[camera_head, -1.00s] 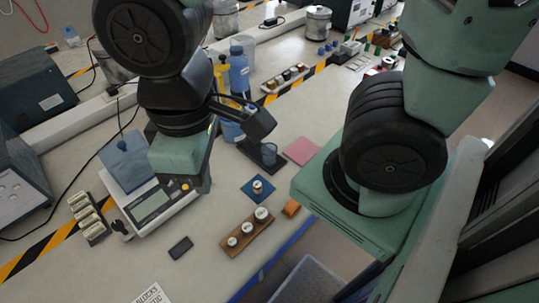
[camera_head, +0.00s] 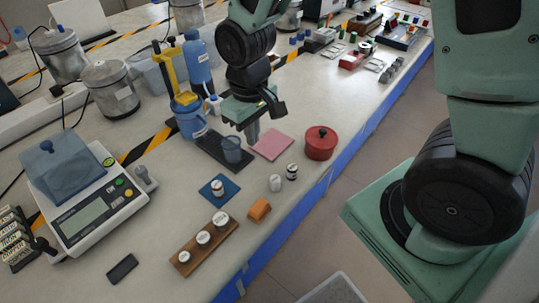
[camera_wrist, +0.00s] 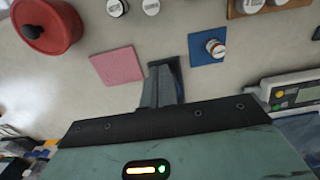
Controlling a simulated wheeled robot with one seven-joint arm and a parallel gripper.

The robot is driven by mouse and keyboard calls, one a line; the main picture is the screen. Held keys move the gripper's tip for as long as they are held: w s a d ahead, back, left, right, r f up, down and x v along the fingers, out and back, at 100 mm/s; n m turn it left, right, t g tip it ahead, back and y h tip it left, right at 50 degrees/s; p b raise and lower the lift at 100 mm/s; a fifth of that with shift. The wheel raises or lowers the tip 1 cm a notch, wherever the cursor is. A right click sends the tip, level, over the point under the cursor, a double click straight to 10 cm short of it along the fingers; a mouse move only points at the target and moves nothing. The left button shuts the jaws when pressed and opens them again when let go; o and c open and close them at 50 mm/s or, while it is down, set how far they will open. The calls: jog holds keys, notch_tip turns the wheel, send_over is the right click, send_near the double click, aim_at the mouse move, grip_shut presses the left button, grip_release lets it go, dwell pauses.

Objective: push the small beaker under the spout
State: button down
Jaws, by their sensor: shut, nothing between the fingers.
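The small clear beaker (camera_head: 232,150) stands upright on the front part of a dark tray (camera_head: 208,147). Behind it to the left is a blue bottle (camera_head: 190,121) with a yellow pump top (camera_head: 174,72); its spout is too small to make out clearly. My gripper (camera_head: 253,140) is shut and empty, pointing down just right of the beaker. A small gap seems to lie between them, but contact is hard to judge. In the wrist view my shut fingers (camera_wrist: 162,88) cover part of the dark tray (camera_wrist: 181,78), and the beaker is not seen.
A pink pad (camera_head: 272,145) and a red lidded pot (camera_head: 320,143) lie to the right. A blue pad (camera_head: 219,189) with a small jar is in front. A scale (camera_head: 95,209) stands left. Blue bottles crowd the back; bare table lies around the pads.

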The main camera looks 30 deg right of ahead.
aim_at(221, 148)
notch_tip(221, 148, down, 10)
jog(key=shift+d+r, duration=0.1)
jog(key=shift+d, duration=0.05)
jog(key=shift+w+a+p, duration=0.15)
jog(key=shift+w+a, duration=0.05)
jog(key=shift+w, duration=0.35)
jog(key=shift+w+a+p, duration=0.15)
jog(key=shift+w, duration=0.4)
jog(key=shift+w+a, duration=0.3)
jog(key=shift+w, duration=0.5)
jog(key=w+a, duration=0.1)
jog(key=w, duration=0.4)
jog(key=w+a+p, duration=0.1)
jog(key=w, duration=0.2)
jog(key=shift+w+a, duration=0.25)
jog(key=shift+a, duration=0.1)
